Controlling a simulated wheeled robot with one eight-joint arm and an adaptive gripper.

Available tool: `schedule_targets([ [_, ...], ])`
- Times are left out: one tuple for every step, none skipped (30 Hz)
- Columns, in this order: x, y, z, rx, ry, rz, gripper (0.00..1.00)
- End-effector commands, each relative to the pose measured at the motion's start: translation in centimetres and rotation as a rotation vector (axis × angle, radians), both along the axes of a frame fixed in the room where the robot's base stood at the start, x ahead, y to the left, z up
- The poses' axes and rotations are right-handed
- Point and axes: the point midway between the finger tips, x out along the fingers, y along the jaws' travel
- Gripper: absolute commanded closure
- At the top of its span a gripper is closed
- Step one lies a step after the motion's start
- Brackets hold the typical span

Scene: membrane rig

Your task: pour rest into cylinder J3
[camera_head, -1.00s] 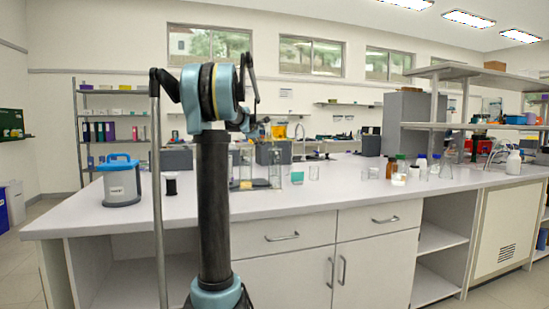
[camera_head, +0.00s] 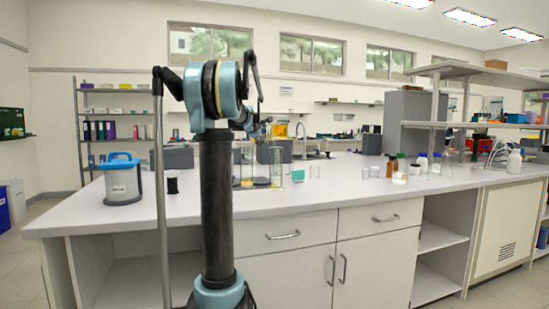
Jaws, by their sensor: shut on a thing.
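Tall clear glass cylinders stand on the bench just right of my upright arm. The right one (camera_head: 276,160) and the left one (camera_head: 247,165) each show yellow at the bottom. I cannot read any label, so I cannot tell which is J3. My gripper (camera_head: 264,128) is above and behind them, small and partly hidden by my arm. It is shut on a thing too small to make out. A teal-topped object (camera_head: 298,175) stands right of the cylinders.
A grey pail with a blue lid (camera_head: 123,180) and a black spool (camera_head: 172,184) stand left. Small beakers (camera_head: 314,171), an amber bottle (camera_head: 391,167) and several other bottles stand right. The bench's front strip (camera_head: 340,195) is clear. A yellow-orange object (camera_head: 280,130) shows behind.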

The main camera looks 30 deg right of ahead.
Motion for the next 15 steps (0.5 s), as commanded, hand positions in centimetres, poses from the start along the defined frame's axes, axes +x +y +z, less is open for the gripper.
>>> schedule_targets([
  [0.02,0.02,-0.01,0.002,-0.002,0.000,0.68],
  [0.07,0.09,-0.01,0.004,-0.004,0.001,0.68],
  [0.11,0.15,-0.03,0.006,-0.005,0.002,0.68],
  [0.11,0.16,-0.04,0.008,-0.007,0.002,0.68],
  [0.14,0.21,-0.06,0.010,-0.009,0.002,0.68],
  [0.17,0.26,-0.08,0.012,-0.011,0.002,0.68],
  [0.18,0.27,-0.09,0.014,-0.012,0.002,0.68],
  [0.20,0.31,-0.09,0.016,-0.014,0.003,0.68],
  [0.22,0.35,-0.11,0.018,-0.016,0.004,0.68],
  [0.22,0.36,-0.12,0.020,-0.017,0.004,0.68],
  [0.24,0.40,-0.13,0.021,-0.020,0.004,0.68],
  [0.26,0.43,-0.14,0.023,-0.022,0.004,0.68],
  [0.26,0.44,-0.15,0.025,-0.023,0.005,0.68],
  [0.29,0.47,-0.16,0.027,-0.025,0.005,0.68],
  [0.30,0.50,-0.17,0.029,-0.027,0.005,0.68],
])
